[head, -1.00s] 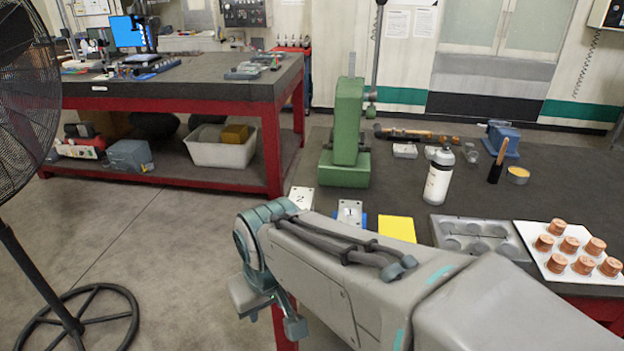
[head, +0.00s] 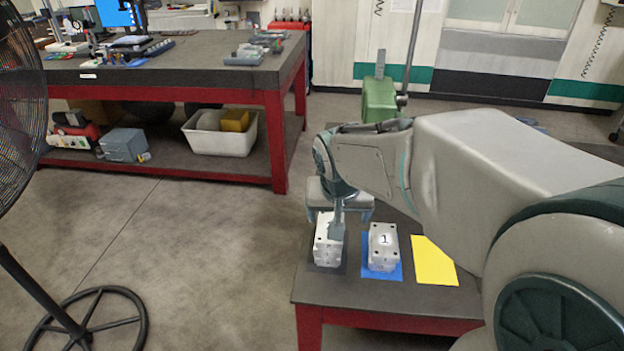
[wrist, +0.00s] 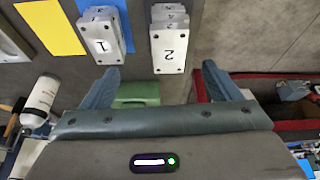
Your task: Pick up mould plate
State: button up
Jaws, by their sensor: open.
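A stack of grey mould plates marked 2 (head: 326,250) stands on a dark patch near the front left corner of the near bench. It also shows in the wrist view (wrist: 169,50), ahead of the space between my fingertips. A second stack marked 1 (head: 383,246) stands to its right on a blue mat (head: 368,272); the wrist view shows it at upper left (wrist: 103,36). My gripper (head: 350,212) is open and empty. One finger overlaps stack 2 in the head view; contact cannot be told. The wrist view shows both fingers (wrist: 159,70) wide apart.
A yellow sheet (head: 436,262) lies right of the blue mat. A green press (head: 379,100) stands behind my arm, which hides much of the bench. A white bottle (wrist: 41,97) shows at left in the wrist view. A black fan (head: 22,90) stands at far left.

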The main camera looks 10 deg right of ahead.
jog(key=shift+m, duration=0.3)
jog(key=w+f, duration=0.3)
jog(key=f, duration=0.1)
jog(key=w+f, duration=0.2)
jog(key=shift+w+d+f+p, duration=0.1)
jog(key=shift+w+d+p, duration=0.15)
jog(key=shift+w+p, duration=0.15)
jog(key=shift+a+x, duration=0.2)
jog(key=shift+x, duration=2.8)
jog(key=c, duration=1.2)
jog(key=shift+w, duration=0.1)
jog(key=shift+c, duration=1.2)
